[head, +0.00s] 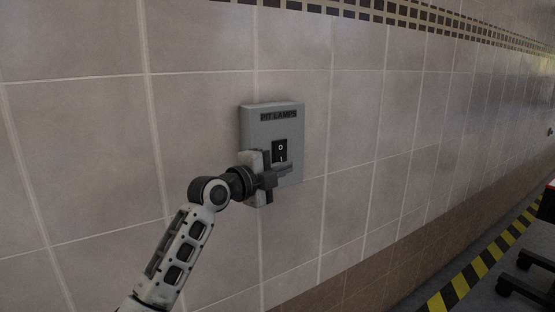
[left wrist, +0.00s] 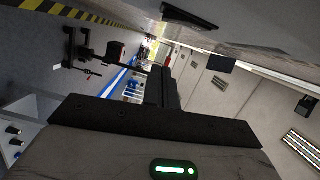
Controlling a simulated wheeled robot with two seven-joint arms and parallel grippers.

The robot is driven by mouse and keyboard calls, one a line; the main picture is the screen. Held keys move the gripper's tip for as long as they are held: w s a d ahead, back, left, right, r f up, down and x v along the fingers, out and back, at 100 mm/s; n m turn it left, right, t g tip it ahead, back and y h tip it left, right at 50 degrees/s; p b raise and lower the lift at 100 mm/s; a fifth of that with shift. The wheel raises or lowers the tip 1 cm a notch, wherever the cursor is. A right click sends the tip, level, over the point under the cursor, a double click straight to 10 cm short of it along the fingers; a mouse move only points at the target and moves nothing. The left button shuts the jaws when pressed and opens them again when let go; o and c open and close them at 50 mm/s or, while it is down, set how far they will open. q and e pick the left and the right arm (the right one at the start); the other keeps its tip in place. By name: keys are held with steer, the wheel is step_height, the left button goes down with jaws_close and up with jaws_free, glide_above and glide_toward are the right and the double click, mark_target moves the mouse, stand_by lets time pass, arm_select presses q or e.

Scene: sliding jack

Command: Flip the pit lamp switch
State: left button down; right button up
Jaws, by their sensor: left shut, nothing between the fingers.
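The pit lamp switch is a black rocker (head: 281,149) marked 0 above and 1 below. It sits on a grey box (head: 255,120) labelled "PIT LAMPS" on the tiled wall. My left gripper (head: 287,169) is shut and empty, with its fingertips at the lower edge of the rocker. I cannot tell whether they touch it. The gripper covers the lower left of the box. In the left wrist view the closed fingers (left wrist: 162,88) point forward, and a dark switch piece (left wrist: 188,17) shows near the top. My right gripper is in neither view.
The tiled wall (head: 80,120) is bare around the box. A yellow and black floor stripe (head: 478,266) runs along the wall at the lower right. A dark wheeled item (head: 530,275) stands at the right edge.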

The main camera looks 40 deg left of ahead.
mark_target(281, 153)
arm_select(q)
steer(key=w+a, duration=0.3)
steer(key=shift+w+a+f+p, duration=0.1)
steer(key=shift+a+f+p, duration=0.1)
steer(key=shift+f+p, duration=0.1)
